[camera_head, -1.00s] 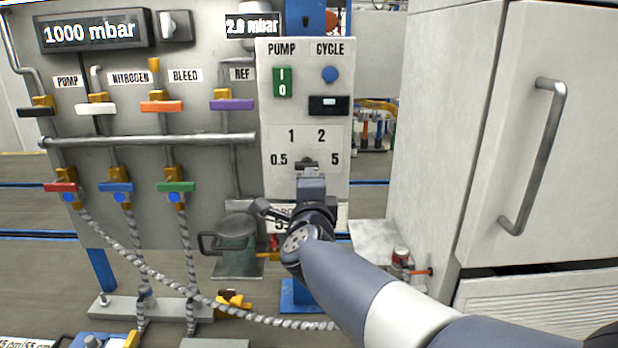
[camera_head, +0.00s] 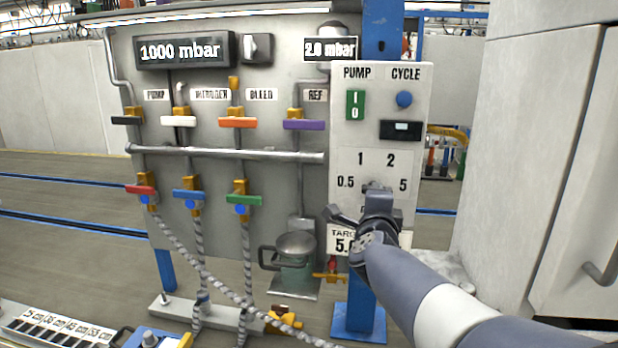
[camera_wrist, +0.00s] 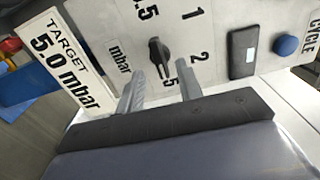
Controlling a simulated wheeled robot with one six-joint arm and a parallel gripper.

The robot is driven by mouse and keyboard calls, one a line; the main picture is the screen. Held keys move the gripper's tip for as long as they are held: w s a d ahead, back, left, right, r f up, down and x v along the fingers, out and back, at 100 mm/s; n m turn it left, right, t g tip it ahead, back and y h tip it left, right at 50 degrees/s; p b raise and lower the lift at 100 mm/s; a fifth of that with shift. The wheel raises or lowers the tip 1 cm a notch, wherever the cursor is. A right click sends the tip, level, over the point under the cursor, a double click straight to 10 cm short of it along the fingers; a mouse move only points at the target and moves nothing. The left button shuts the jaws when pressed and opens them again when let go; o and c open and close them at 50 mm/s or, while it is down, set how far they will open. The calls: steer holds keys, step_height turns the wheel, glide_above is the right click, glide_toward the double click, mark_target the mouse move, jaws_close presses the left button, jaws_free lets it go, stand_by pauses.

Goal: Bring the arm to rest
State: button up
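My gripper (camera_head: 375,196) is in front of the dial on the white control box (camera_head: 345,130) in the head view, at the end of my arm, which reaches in from the lower right. In the wrist view its two fingers (camera_wrist: 160,80) are apart, with nothing held between them. The dark dial knob (camera_wrist: 158,58) shows just beyond and between the fingertips; I cannot tell whether they touch it. One end of the knob lies near the "5" mark. My gripper hides much of the dial in the head view.
A valve panel (camera_head: 270,180) with coloured handles and braided hoses stands left of the box. A lidded green pot (camera_head: 294,252) hangs below it. A white cabinet (camera_head: 530,150) stands close on the right. A labelled tray (camera_head: 60,325) is at the lower left.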

steer(key=w, duration=0.2)
steer(key=w+d, duration=0.1)
steer(key=w, duration=0.1)
steer(key=shift+w, duration=0.4)
